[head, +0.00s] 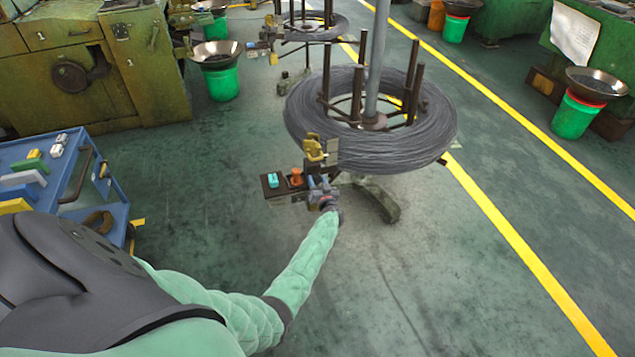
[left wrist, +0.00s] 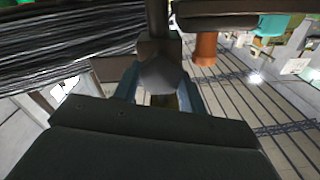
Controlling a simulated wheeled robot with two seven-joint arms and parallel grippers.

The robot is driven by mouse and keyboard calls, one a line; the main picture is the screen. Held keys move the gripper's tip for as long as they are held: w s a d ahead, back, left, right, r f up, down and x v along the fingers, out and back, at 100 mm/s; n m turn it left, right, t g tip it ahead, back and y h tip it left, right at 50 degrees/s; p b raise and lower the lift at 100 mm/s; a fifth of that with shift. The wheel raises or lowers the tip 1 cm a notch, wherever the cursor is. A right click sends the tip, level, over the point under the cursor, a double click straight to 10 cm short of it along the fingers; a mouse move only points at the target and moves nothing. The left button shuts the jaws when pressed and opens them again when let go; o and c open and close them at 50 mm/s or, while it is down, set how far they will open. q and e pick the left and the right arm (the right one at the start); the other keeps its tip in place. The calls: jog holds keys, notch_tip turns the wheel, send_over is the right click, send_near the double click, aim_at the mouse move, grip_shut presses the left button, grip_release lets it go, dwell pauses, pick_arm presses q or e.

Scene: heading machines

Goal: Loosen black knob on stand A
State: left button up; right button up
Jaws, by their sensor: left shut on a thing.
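The near wire stand has a large grey wire coil (head: 300,112) around its upright posts. A small bracket with a yellow clamp (head: 314,148) sits at the coil's front edge. My left gripper (head: 321,190) reaches up to the bracket from below. In the left wrist view its blue fingers (left wrist: 160,92) stand on both sides of a dark faceted knob (left wrist: 160,72) and are shut on it. In the head view the gripper hides the knob. No label reading A is visible on the stand. My right gripper is not in view.
Beside the clamp, a small dark plate carries a teal block (head: 272,180) and an orange knob (head: 296,178). A blue cart (head: 75,200) stands at left. A second wire stand (head: 312,28) is behind. The floor at front right is clear.

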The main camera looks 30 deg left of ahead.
pick_arm(q)
jog(key=shift+n, duration=0.4)
jog(key=n+b, duration=0.1)
jog(key=n, duration=0.2)
jog(key=shift+f, duration=0.1)
jog(key=n+b, duration=0.2)
jog(key=n, duration=0.2)
jog(key=n+b, duration=0.2)
jog(key=n, duration=0.3)
jog(key=shift+s+f, duration=0.15)
jog(key=n+b, duration=0.3)
jog(key=n, duration=0.2)
jog(key=shift+a+n+b, duration=0.1)
jog(key=shift+n+b, duration=0.75)
jog(key=shift+n, duration=0.25)
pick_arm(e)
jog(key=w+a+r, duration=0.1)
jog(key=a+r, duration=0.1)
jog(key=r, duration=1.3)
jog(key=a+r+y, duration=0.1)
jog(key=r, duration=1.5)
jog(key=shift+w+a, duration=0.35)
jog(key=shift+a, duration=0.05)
pick_arm(q)
jog(key=o, duration=1)
jog(key=shift+c, duration=0.2)
